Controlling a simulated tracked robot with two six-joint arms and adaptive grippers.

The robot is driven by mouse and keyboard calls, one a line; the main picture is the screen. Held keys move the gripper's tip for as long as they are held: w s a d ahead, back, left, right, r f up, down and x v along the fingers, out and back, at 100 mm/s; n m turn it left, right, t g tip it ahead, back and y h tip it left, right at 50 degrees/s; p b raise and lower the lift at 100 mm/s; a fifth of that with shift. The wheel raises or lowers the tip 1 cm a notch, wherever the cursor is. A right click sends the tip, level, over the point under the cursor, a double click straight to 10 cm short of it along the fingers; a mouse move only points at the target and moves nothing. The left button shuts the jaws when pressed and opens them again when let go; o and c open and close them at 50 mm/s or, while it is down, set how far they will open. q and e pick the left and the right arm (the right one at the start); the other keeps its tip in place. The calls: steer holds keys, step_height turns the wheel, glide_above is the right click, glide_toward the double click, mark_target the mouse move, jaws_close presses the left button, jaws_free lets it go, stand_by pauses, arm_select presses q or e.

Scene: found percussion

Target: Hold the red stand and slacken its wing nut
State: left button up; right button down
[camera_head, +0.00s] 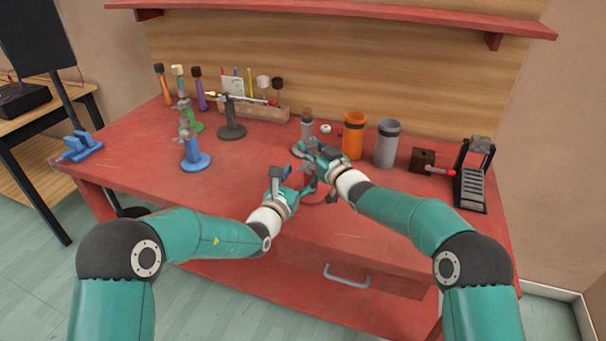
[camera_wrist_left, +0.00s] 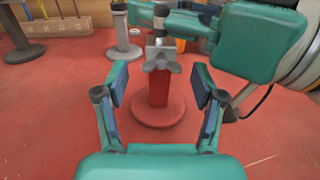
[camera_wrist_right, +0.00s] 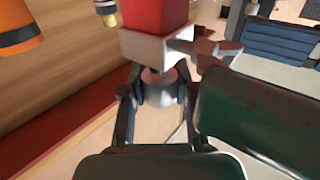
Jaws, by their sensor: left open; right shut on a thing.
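The red stand (camera_wrist_left: 158,88) has a round red base, a square post and a metal top, and stands upright on the red table. Its grey wing nut (camera_wrist_left: 161,66) faces my left gripper; it also shows in the right wrist view (camera_wrist_right: 205,47). My left gripper (camera_head: 287,181) is open, its fingers apart and pointing at the post, with the nut beyond the fingertips. My right gripper (camera_head: 309,163) is shut on the stand's grey metal top part (camera_wrist_right: 159,85), above the red post. In the head view my grippers largely hide the stand.
A grey stand (camera_head: 306,128), orange can (camera_head: 354,135) and grey can (camera_head: 386,144) stand behind my right gripper. Blue (camera_head: 195,160), green (camera_head: 190,118) and black (camera_head: 231,128) stands are to the left. A pedal (camera_head: 471,190) sits at the right. The front left tabletop is clear.

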arm_select(q)
steer(key=shift+w+d, duration=0.2)
steer(key=shift+w, duration=0.4)
steer(key=c, duration=1.1)
steer(key=shift+a+n, duration=0.15)
steer(key=shift+n, duration=1.35)
steer(key=shift+c, duration=0.3)
steer(key=o, duration=1.2)
steer(key=shift+c, duration=0.2)
steer(key=shift+s+d, duration=0.1)
steer(key=shift+d, duration=0.1)
